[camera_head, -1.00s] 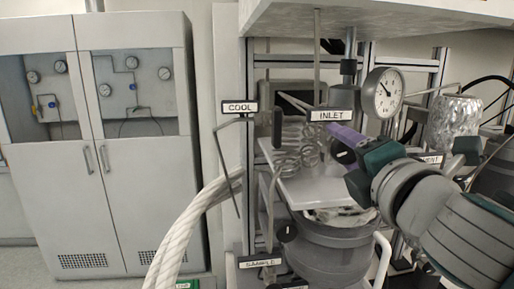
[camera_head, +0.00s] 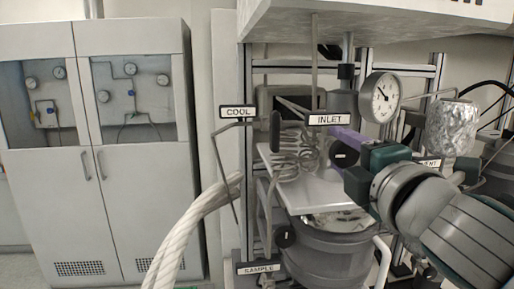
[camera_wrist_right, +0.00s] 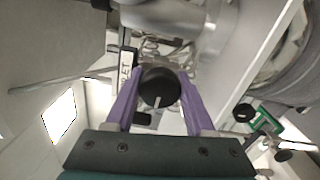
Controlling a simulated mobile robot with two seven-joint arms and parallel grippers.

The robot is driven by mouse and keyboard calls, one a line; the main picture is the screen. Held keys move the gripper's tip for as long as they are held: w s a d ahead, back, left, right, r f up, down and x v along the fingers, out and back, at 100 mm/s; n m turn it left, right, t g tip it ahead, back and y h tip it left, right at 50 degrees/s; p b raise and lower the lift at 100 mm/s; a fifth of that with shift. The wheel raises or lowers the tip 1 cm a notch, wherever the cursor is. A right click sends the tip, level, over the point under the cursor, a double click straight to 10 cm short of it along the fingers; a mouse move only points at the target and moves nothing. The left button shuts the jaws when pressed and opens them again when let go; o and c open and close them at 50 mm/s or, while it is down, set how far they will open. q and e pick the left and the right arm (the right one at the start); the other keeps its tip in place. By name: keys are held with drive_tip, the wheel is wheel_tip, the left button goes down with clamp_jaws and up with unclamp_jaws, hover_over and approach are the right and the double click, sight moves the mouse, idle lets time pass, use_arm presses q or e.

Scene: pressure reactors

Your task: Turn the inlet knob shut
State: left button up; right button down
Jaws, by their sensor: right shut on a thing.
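The inlet knob (camera_wrist_right: 160,88) is black and round with a white pointer line. In the right wrist view the line runs from its face toward my palm. My right gripper (camera_wrist_right: 157,92) has its two purple fingers on either side of the knob, shut on it. In the head view the gripper (camera_head: 342,138) reaches in from the right, just below the INLET label (camera_head: 328,119). My left gripper is not in view.
A pressure gauge (camera_head: 381,97) stands above and right of the gripper. Coiled tubing (camera_head: 290,160) is close on its left. A grey reactor pot (camera_head: 330,255) is below. The COOL label (camera_head: 238,112), SAMPLE label (camera_head: 261,268) and foil-wrapped vessel (camera_head: 452,127) are nearby.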

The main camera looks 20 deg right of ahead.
drive_tip(key=shift+c, duration=1.3)
unclamp_jaws()
drive_tip(key=b+v, duration=0.4)
drive_tip(key=v, duration=0.6)
